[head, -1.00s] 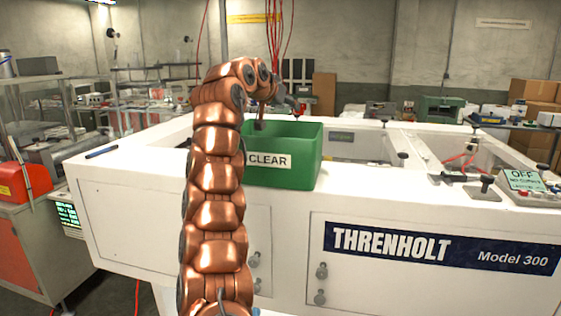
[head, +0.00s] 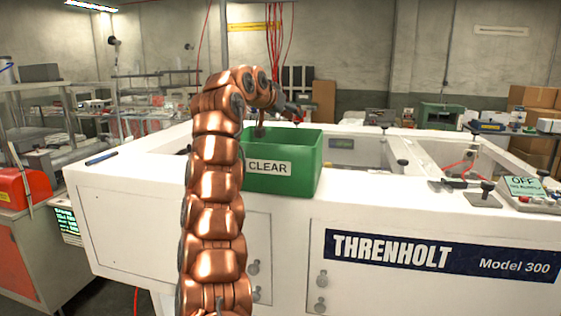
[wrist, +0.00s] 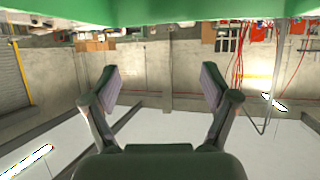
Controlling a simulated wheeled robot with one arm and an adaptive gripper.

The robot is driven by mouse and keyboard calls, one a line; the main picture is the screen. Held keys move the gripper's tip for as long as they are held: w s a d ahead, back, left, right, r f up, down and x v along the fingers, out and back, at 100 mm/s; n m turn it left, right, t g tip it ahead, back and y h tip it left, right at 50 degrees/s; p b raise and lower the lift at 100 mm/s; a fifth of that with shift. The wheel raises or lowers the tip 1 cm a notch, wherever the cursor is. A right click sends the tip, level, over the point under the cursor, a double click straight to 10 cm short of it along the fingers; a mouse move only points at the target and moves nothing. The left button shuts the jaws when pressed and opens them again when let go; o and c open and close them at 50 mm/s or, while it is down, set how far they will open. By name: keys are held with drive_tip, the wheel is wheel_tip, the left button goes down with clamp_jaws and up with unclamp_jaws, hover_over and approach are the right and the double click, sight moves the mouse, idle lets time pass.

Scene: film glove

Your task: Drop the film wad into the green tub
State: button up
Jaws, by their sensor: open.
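The green tub (head: 304,168), marked CLEAR, stands upright on the white machine top. Its open top and front wall show in the head view. A green band, likely the tub's wall or rim (wrist: 160,12), crosses the top of the wrist view. My gripper (wrist: 160,85) is open, with nothing between its fingers in the wrist view. In the head view it is over the tub, partly hidden by my copper arm. The film wad is not visible in either view; the tub's inside is mostly hidden by its front wall.
The white machine (head: 285,216), labelled THRENHOLT Model 300, has open bays behind and right of the tub. Black clamps (head: 482,195) and a control box (head: 525,190) sit at its right. A dark blue bar (head: 101,158) lies at left. Red cables hang behind the tub.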

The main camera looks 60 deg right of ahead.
drive_tip(key=v, duration=1.1)
drive_tip(key=shift+a+r, duration=0.15)
drive_tip(key=shift+a, duration=0.2)
